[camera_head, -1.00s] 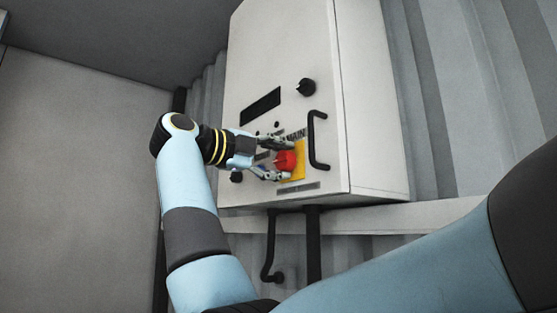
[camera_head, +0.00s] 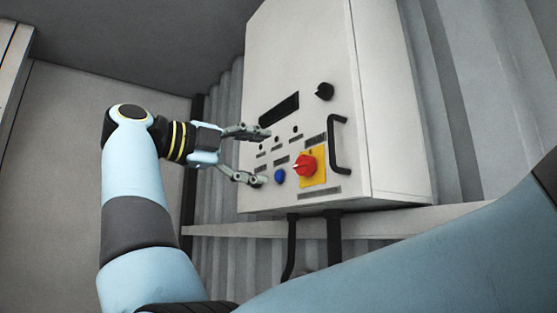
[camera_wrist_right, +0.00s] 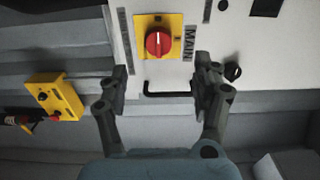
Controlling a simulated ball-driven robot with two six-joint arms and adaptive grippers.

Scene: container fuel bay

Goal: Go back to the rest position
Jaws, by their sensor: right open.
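My right gripper (camera_head: 265,156) is open and empty, its two fingers apart, to the left of the red rotary switch (camera_head: 304,166) on its yellow plate (camera_head: 320,170). In the right wrist view the open fingers (camera_wrist_right: 160,85) stand apart, and the red switch (camera_wrist_right: 158,42) shows beyond them on its yellow plate, beside the word MAIN. The fingers are clear of the switch. Its white mark runs upright in that view. My right arm crosses the lower part of the head view. My left gripper is not in view.
The light grey cabinet (camera_head: 385,110) carries a black handle (camera_head: 336,145), a black knob (camera_head: 324,91) and a blue button (camera_head: 280,176). Black pipes (camera_head: 333,235) run below it.

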